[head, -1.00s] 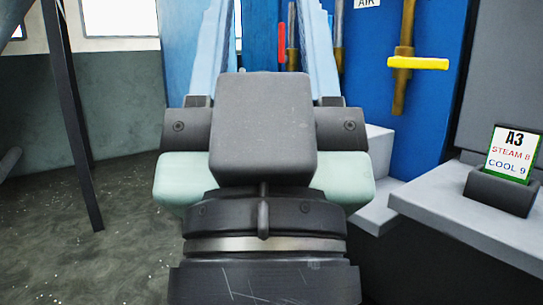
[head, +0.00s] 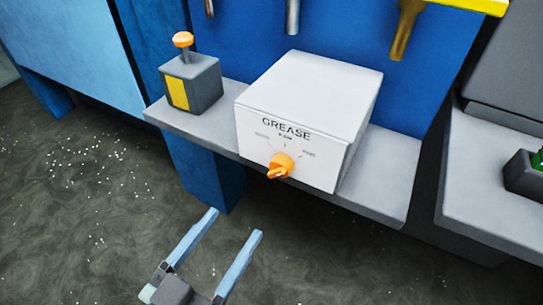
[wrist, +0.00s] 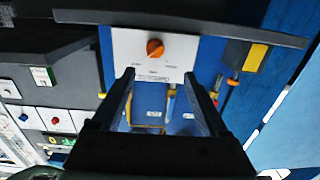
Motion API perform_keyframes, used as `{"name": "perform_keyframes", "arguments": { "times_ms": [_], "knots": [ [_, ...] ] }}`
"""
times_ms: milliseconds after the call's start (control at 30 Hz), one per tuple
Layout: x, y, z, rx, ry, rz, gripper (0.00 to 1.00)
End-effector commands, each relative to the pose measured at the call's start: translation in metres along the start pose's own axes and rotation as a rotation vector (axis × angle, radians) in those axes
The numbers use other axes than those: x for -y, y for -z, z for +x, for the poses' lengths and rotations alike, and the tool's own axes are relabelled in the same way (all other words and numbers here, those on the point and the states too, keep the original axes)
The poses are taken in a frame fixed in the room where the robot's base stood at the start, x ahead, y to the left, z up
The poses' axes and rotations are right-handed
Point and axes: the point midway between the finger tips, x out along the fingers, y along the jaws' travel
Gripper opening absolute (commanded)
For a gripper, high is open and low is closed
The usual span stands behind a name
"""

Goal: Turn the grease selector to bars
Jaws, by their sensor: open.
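The grease selector is an orange knob (head: 281,165) on the front of a white box (head: 310,85) marked GREASE. Small labels sit around the knob's upper side; the right one seems to read bars, but the print is tiny. The knob's exact pointing is hard to tell. My gripper (head: 236,223) is open and empty, below and in front of the box, apart from the knob. In the wrist view the box looks upside down, with the knob (wrist: 155,48) beyond and between the spread fingertips (wrist: 160,74).
The box stands on a grey shelf (head: 385,190). Another grey ledge (head: 490,190) is at right. The floor in front is clear.

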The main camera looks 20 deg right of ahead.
Motion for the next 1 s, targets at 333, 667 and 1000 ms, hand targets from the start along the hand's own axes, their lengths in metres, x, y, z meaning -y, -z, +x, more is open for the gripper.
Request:
{"name": "perform_keyframes", "arguments": {
  "times_ms": [333,667,1000],
  "knots": [
    [-0.007,0.002,0.037,-0.02,-0.025,0.0,0.77],
    [-0.008,0.003,0.103,-0.018,-0.022,0.001,0.77],
    [-0.008,0.003,0.127,-0.019,-0.017,0.0,0.77]
  ]
}}
